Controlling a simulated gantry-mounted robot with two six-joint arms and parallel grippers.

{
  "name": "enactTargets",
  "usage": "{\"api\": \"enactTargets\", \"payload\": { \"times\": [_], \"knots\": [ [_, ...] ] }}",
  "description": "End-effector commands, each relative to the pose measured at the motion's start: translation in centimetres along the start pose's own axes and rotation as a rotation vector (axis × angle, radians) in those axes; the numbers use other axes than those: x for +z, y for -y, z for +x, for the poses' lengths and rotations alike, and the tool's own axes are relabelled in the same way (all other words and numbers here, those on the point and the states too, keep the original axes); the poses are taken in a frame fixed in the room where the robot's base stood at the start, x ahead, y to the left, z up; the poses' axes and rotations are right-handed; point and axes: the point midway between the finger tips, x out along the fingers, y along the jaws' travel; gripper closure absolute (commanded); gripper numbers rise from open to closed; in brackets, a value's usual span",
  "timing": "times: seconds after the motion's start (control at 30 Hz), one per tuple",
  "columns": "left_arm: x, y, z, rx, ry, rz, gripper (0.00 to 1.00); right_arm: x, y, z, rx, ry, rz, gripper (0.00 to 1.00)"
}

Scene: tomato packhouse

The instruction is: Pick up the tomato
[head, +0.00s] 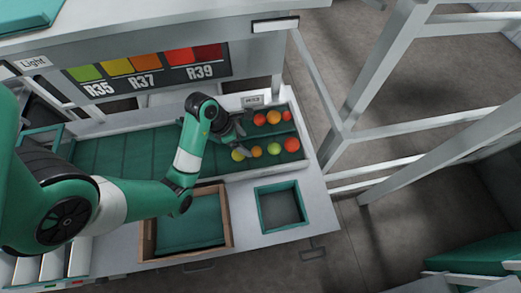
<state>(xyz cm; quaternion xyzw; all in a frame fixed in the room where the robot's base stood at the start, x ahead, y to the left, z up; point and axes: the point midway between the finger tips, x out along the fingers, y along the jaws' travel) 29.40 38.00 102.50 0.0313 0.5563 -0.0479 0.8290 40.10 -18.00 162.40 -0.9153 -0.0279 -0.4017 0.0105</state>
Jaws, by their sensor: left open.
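Several tomatoes lie at the right end of a green padded tray (112,152). The back row has an orange-red one (259,119), an orange one (273,117) and a red one (286,115). The front row has a yellow-green one (238,154), an orange-yellow one (256,151), a green one (274,148) and a red one (292,144). My left gripper (240,134) is open and empty over the left side of the tomatoes, close to the yellow-green one. Whether it touches any tomato cannot be told. My right gripper is not in view.
A wooden-framed box (228,214) with a green lining and a small green-rimmed bin (262,209) stand in front of the tray. A colour chart board (150,72) stands behind. White frame posts (395,60) rise at the right. The tray's left part is clear.

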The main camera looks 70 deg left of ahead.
Motion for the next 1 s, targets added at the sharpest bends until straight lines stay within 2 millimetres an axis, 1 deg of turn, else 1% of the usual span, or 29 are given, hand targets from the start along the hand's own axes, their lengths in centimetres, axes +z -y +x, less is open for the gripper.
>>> {"api": "enactTargets", "payload": {
  "times": [0.03, 0.1, 0.23, 0.37, 0.43, 0.6, 0.7, 0.8, 0.97, 1.0],
  "knots": [
    [-0.4, 0.0, 1.9, -0.002, -0.001, 0.001, 0.11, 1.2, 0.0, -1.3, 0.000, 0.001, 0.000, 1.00],
    [-0.3, 0.0, 3.3, -0.002, 0.000, 0.002, 0.11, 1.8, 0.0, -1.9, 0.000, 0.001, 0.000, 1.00],
    [-0.1, 0.0, 4.4, -0.002, 0.001, 0.001, 0.11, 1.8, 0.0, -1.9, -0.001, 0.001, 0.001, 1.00],
    [0.0, 0.0, 4.6, 0.001, 0.003, 0.001, 0.11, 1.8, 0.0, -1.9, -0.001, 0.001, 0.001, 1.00],
    [-0.1, -0.1, 5.0, 0.000, 0.002, 0.001, 0.11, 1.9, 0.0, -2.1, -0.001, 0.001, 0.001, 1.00],
    [-0.8, -0.3, 8.1, -0.001, 0.001, 0.000, 0.11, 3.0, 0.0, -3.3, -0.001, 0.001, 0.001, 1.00],
    [-0.7, -0.3, 9.4, -0.001, 0.002, 0.001, 0.11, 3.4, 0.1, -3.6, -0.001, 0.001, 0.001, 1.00],
    [-0.6, -0.3, 9.8, 0.000, 0.004, 0.001, 0.11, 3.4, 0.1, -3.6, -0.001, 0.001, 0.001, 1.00],
    [-0.6, -0.3, 9.7, 0.001, 0.004, 0.001, 0.11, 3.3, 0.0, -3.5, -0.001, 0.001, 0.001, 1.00],
    [-0.6, -0.3, 9.7, 0.001, 0.004, 0.001, 0.15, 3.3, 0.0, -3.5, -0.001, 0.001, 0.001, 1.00]
  ]
}}
